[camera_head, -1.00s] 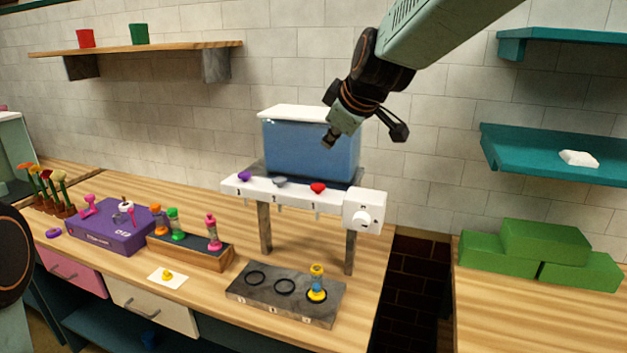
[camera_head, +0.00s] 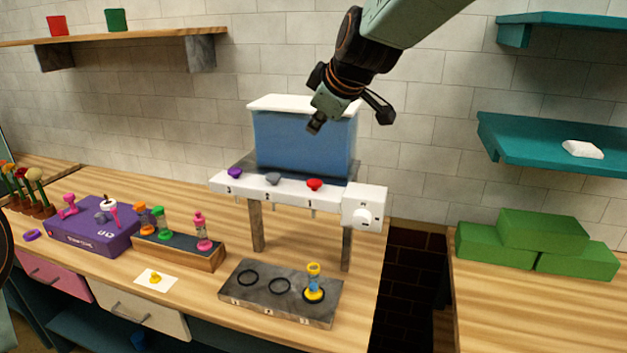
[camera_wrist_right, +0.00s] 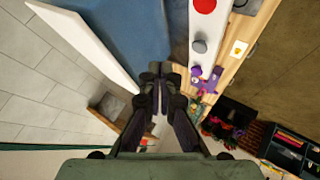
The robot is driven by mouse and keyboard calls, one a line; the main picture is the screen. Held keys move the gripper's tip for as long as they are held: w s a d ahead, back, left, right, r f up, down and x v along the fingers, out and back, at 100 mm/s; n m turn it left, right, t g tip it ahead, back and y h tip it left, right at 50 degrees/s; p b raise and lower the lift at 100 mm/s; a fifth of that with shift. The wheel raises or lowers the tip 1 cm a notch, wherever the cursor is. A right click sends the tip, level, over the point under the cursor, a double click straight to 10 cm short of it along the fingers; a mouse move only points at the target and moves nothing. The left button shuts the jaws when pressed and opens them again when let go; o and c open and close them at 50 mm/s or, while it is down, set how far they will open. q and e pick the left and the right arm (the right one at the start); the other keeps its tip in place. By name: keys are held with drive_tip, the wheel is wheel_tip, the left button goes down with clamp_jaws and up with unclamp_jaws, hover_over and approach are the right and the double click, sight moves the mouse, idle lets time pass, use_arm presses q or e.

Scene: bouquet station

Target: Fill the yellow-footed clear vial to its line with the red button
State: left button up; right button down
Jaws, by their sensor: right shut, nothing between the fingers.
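The clear vial with a yellow foot (camera_head: 314,283) stands upright at the right ring of the grey plate (camera_head: 262,312), below the dispenser. It has a yellow top and some blue inside; its line is too small to make out. The red button (camera_head: 315,185) is the rightmost of the coloured buttons on the dispenser's white bar and also shows at the top of the wrist view (camera_wrist_right: 205,5). My right gripper (camera_head: 345,112) is in front of the blue tank's upper right, above the red button and apart from it. In the wrist view its fingers (camera_wrist_right: 154,75) are together and empty. My left gripper is not visible.
The blue tank (camera_head: 300,145) sits behind the purple button (camera_head: 235,172) and grey button (camera_head: 273,179). A white dial box (camera_head: 364,207) is at the bar's right end. A wooden rack (camera_head: 180,251) with several vials stands left. A dark gap separates the counters.

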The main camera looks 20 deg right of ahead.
sight(316, 184)
drive_tip(key=f+b, duration=0.1)
drive_tip(key=f, duration=0.1)
drive_tip(key=w+f+b, duration=0.1)
drive_tip(key=shift+d+f, duration=0.2)
drive_tip(key=shift+f, duration=0.2)
drive_tip(key=f+b, duration=0.5)
drive_tip(key=shift+s+a, duration=0.1)
drive_tip(key=shift+a, duration=0.15)
drive_tip(key=shift+d+f, duration=0.2)
drive_tip(key=shift+f, duration=0.15)
drive_tip(key=shift+s+a+r, duration=0.2)
drive_tip(key=shift+r, duration=0.1)
drive_tip(key=shift+w+d+f, duration=0.2)
drive_tip(key=shift+w, duration=0.1)
drive_tip(key=shift+s+a+r, duration=0.15)
drive_tip(key=shift+s+a, duration=0.05)
drive_tip(key=shift+s, duration=0.05)
